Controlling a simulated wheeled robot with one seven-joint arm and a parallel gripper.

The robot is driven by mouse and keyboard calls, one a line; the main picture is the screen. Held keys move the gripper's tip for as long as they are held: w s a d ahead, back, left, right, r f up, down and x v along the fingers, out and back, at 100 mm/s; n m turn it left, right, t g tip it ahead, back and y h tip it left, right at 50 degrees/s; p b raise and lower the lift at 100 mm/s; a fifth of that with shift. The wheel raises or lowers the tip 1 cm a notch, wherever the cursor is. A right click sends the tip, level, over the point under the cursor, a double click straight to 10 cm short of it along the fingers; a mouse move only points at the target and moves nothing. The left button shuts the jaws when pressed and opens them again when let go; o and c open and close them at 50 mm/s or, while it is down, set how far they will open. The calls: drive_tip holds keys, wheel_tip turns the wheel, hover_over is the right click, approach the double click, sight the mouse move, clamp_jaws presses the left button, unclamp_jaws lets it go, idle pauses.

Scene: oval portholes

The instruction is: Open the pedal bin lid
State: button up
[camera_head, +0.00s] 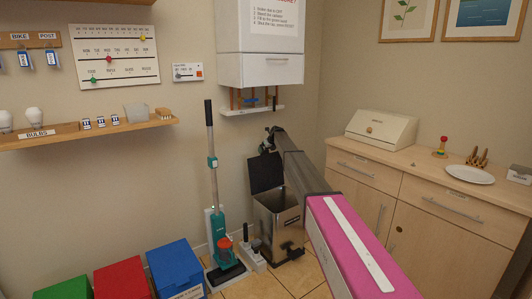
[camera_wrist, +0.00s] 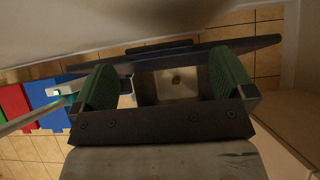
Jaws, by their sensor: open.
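The pedal bin (camera_head: 278,222) is a metal box standing on the floor by the back wall. Its dark lid (camera_head: 266,173) is raised, standing near upright at the back left of the opening. My gripper (camera_head: 268,147) is just above the lid, partly hidden by my own arm. In the wrist view my gripper (camera_wrist: 164,88) is open, with green pads and nothing between them. The lid shows there as a dark bar (camera_wrist: 205,55) past the fingertips; whether they touch it I cannot tell. The bin's inside (camera_wrist: 178,78) shows between the fingers.
A teal upright vacuum (camera_head: 222,255) stands left of the bin. Blue (camera_head: 175,268), red (camera_head: 122,279) and green boxes sit further left. A wooden cabinet (camera_head: 420,210) is at the right. A white wall unit (camera_head: 262,68) hangs above.

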drive_tip(key=v, duration=0.8)
drive_tip(key=shift+r, duration=0.2)
drive_tip(key=shift+s+d, duration=0.1)
drive_tip(key=shift+s, duration=0.1)
drive_tip(key=s+d+f+n+g+h, duration=0.1)
drive_tip(key=s+d+f+n, duration=0.4)
drive_tip(key=s, duration=0.7)
drive_tip(key=s+d+f+n+g, duration=0.15)
drive_tip(key=s+f+n, duration=0.25)
drive_tip(key=s+f, duration=0.55)
drive_tip(key=s+d+f+n+h, duration=0.1)
drive_tip(key=s+d+f+n, duration=0.25)
drive_tip(key=s, duration=1.05)
drive_tip(key=s+d+f+n+g, duration=0.1)
drive_tip(key=s+n, duration=0.4)
drive_tip(key=s, duration=0.8)
drive_tip(key=s+d+f+n+g+h, duration=0.1)
drive_tip(key=s+d+n, duration=0.3)
drive_tip(key=s, duration=0.9)
drive_tip(key=s+d+f+n+g+h, duration=0.1)
drive_tip(key=s+d+f+n, duration=0.2)
drive_tip(key=s+n, duration=0.4)
drive_tip(key=s, duration=0.6)
drive_tip(key=shift+s+f+g, duration=0.2)
drive_tip(key=shift+f+g, duration=0.1)
drive_tip(key=shift+g, duration=0.05)
